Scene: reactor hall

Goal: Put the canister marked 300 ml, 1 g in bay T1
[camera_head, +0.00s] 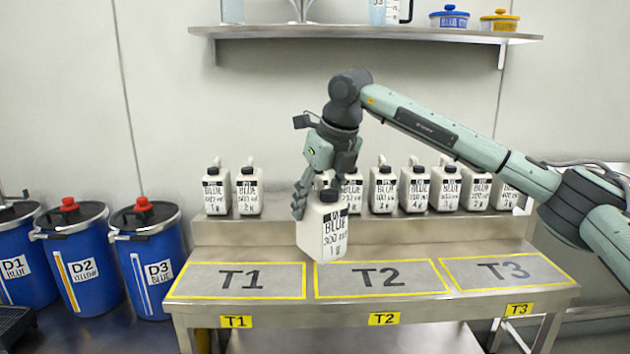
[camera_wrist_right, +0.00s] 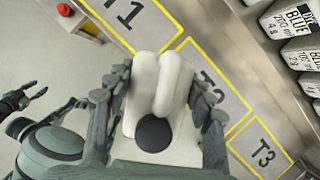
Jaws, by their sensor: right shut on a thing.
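My right gripper (camera_head: 318,190) is shut on a white canister (camera_head: 322,228) with a black band and the words BLUE, 300 ml, 1 g. The canister hangs slightly tilted above the bench. In the head view its base overlaps the border between T1 and T2. In the wrist view the canister (camera_wrist_right: 165,95) sits between the fingers, its dark round cap towards the camera. Bay T1 (camera_head: 240,280) is a yellow-outlined area at the bench's left and holds nothing. My left gripper (camera_wrist_right: 22,98) shows partly at the wrist view's left edge, its jaw state unclear.
Bays T2 (camera_head: 380,279) and T3 (camera_head: 505,271) are bare. Several similar canisters stand on the raised step (camera_head: 300,228) behind, two at the left and the others from the middle rightward. Blue drums D1 (camera_head: 18,265), D2 (camera_head: 84,271) and D3 (camera_head: 152,271) stand left of the bench.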

